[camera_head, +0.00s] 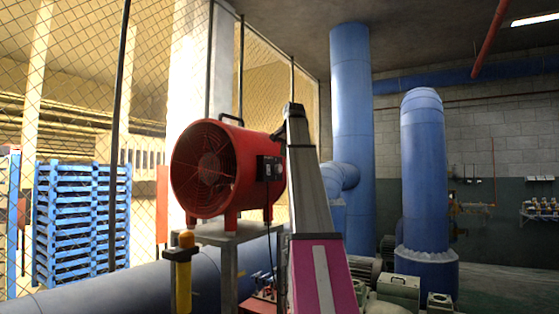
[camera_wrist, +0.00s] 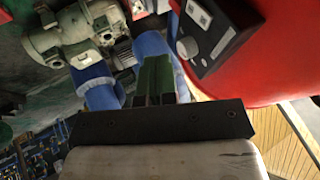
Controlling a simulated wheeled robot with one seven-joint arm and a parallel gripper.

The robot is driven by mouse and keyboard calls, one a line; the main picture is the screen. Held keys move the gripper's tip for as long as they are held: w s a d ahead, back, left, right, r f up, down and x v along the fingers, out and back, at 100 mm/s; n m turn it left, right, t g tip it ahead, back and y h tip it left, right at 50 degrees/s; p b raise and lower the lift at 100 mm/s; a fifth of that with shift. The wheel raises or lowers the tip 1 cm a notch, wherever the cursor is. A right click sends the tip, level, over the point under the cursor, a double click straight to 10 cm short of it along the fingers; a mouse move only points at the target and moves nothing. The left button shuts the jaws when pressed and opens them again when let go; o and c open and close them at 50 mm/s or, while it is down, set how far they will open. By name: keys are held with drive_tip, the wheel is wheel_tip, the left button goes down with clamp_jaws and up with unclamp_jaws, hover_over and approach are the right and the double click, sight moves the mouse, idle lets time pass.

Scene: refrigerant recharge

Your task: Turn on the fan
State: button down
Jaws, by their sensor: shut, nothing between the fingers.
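The red drum-shaped fan (camera_head: 248,150) stands on a grey stand, its round grille facing left. A dark control box (camera_head: 270,168) is on its right side, partly behind my arm. In the wrist view, the fan's red body (camera_wrist: 265,50) fills the upper right. The box (camera_wrist: 222,40) there carries a pale label and a round whitish knob (camera_wrist: 187,47). My gripper (camera_wrist: 157,62) has its green fingers together with nothing between them. Its tips appear just left of and below the knob, apart from it in the picture; the depth gap is unclear. In the head view my arm hides most of the gripper.
The metal stand (camera_head: 230,236) holds the fan, with a yellow post (camera_head: 184,275) in front. Large blue pipes (camera_head: 352,100) rise behind and to the right. Pumps and machinery (camera_head: 398,288) sit low at right. A chain-link fence and blue pallets (camera_head: 82,215) are at left.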

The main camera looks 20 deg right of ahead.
sight(268, 170)
drive_tip(key=shift+w+a+f, duration=0.4)
drive_tip(key=shift+w+f, duration=0.9)
drive_tip(key=shift+w, duration=0.05)
drive_tip(key=shift+w+a+f, duration=0.35)
drive_tip(key=shift+w+f, duration=0.95)
drive_tip(key=shift+w, duration=0.05)
drive_tip(key=shift+w+a+f, duration=0.4)
drive_tip(key=shift+w+f, duration=0.9)
drive_tip(key=shift+w, duration=0.05)
drive_tip(key=shift+w+a+f+t, duration=0.15)
drive_tip(key=shift+w+a+t, duration=0.05)
drive_tip(key=shift+t, duration=0.1)
